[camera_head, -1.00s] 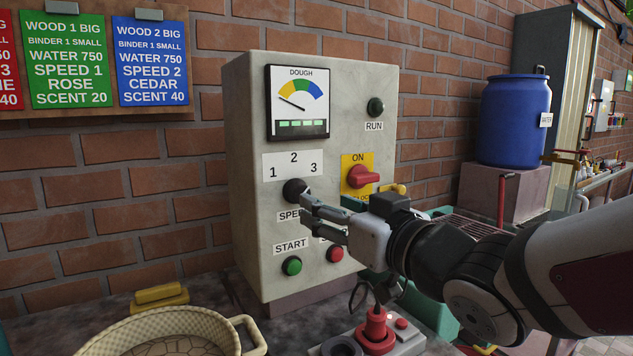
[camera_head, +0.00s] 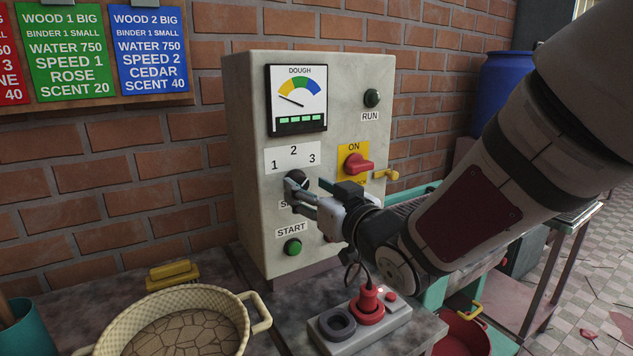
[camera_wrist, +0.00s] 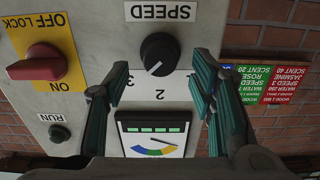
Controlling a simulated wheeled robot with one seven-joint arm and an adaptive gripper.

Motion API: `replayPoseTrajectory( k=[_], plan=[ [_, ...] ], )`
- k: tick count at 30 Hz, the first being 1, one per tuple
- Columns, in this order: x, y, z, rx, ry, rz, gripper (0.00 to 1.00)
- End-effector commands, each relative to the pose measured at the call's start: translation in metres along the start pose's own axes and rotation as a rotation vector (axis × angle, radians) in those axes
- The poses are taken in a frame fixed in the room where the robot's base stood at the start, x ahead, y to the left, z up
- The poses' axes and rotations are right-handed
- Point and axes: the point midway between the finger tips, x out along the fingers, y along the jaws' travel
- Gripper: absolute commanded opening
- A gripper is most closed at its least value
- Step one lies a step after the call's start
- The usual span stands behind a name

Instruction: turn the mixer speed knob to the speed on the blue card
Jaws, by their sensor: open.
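The black speed knob (camera_head: 297,178) is on the grey mixer panel (camera_head: 247,130), below a white scale marked 1, 2, 3. In the upside-down wrist view, the knob (camera_wrist: 159,54) shows a pale pointer mark on its scale side; its exact setting is hard to tell. The blue card (camera_head: 150,50), on the wall board, reads SPEED 2. My gripper (camera_head: 300,192) is open in front of the knob and partly covers it in the head view. In the wrist view its fingers (camera_wrist: 160,80) stand either side of the knob's line, with gaps; contact is not visible.
A red switch (camera_head: 357,164) with a yellow handle beside it is close right of the knob. The green START button (camera_head: 293,247) is below.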

Motion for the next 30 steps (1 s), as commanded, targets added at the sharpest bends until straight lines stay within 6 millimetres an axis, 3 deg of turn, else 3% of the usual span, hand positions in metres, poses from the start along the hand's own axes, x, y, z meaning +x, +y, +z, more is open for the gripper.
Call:
replayPoseTrajectory(
  k=[6,17,24,30],
  plan=[
    [0.024,0.0,0.0,0.0,0.0,-0.001,0.51],
    [0.029,0.0,0.0,0.0,0.0,0.0,0.51],
    [0.029,0.0,0.0,0.0,0.0,0.0,0.03],
    [0.029,0.0,0.0,-0.005,0.0,-0.001,0.03]
  ],
)
